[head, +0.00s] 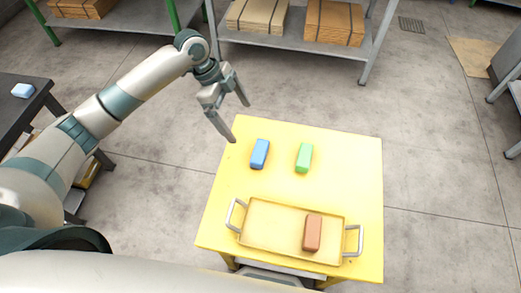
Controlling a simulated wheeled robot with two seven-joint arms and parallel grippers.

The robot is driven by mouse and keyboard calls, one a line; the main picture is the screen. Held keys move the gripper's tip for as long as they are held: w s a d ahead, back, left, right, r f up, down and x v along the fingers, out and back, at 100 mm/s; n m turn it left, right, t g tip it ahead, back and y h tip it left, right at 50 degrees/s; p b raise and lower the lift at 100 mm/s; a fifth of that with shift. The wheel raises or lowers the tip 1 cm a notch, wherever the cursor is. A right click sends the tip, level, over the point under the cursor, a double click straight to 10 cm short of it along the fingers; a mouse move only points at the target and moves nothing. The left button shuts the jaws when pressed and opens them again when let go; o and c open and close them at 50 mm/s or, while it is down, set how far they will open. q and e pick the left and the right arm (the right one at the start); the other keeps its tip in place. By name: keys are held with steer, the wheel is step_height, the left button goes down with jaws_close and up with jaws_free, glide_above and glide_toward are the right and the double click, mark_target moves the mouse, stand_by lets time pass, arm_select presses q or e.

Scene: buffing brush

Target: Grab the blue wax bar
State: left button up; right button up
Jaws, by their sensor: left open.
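The blue wax bar (260,154) lies on the yellow table (345,160), toward its far left. My left gripper (239,121) is open and empty, with its fingers pointing down. In the head view it shows above and left of the blue bar, near the table's far left corner, apart from the bar. My right gripper is not in the head view.
A green bar (304,158) lies right of the blue one. A tray (270,245) with two handles sits at the table's near side and holds a brown bar (312,232). Shelves with boxes (335,22) stand behind. A dark table (20,112) is at left.

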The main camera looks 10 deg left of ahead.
arm_select(q)
steer(key=p, duration=0.3)
glide_above(259, 150)
steer(key=a, duration=0.2)
step_height(259, 150, down, 10)
steer(key=shift+f, duration=0.7)
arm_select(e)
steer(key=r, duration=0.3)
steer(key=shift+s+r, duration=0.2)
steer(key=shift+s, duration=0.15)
arm_select(q)
steer(key=shift+p, duration=0.3)
